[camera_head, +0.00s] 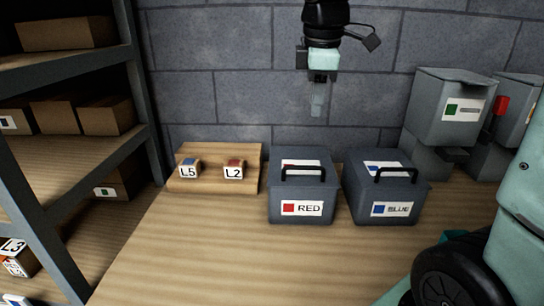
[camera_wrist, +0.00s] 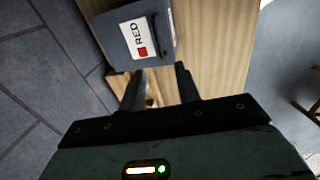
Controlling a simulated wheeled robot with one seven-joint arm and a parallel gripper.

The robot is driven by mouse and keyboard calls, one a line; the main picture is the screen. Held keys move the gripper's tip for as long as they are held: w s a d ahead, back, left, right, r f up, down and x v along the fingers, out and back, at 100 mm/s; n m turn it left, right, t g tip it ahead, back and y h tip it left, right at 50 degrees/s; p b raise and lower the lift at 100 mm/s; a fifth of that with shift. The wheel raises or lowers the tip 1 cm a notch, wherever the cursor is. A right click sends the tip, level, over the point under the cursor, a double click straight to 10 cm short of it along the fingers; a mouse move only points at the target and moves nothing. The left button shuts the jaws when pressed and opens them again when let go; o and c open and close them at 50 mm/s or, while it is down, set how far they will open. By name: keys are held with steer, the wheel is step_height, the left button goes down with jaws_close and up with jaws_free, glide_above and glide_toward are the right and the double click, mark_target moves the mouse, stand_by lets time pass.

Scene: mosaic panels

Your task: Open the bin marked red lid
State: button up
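The red-marked bin (camera_head: 277,208) is a dark grey box on the wooden table, with a white label reading RED and a red square. Its lid (camera_head: 315,158) looks shut and has a black handle (camera_head: 303,171) at the front. The bin also shows at the top of the wrist view (camera_wrist: 166,48), its RED label turned sideways. My gripper (camera_head: 317,104) hangs above and behind the bin, in front of the block wall, clear of it. In the wrist view its two dark fingers (camera_wrist: 158,78) are apart, with nothing held between them.
A similar bin marked BLUE (camera_head: 365,208) stands close at the right. A wooden stand (camera_head: 213,183) with small blocks labelled L5 and L2 is at the left. Grey dispensers (camera_head: 447,90) stand at right, a shelf (camera_head: 75,62) with boxes at far left. The table front is clear.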

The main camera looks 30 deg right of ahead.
mark_target(309, 169)
steer(key=w+f, duration=0.1)
steer(key=f, duration=0.4)
steer(key=w+d+f, duration=0.1)
steer(key=f, duration=0.5)
steer(key=w+d+f, duration=0.1)
steer(key=f, duration=0.4)
steer(key=shift+d+f, duration=0.15)
steer(key=shift+f, duration=0.2)
jaws_close()
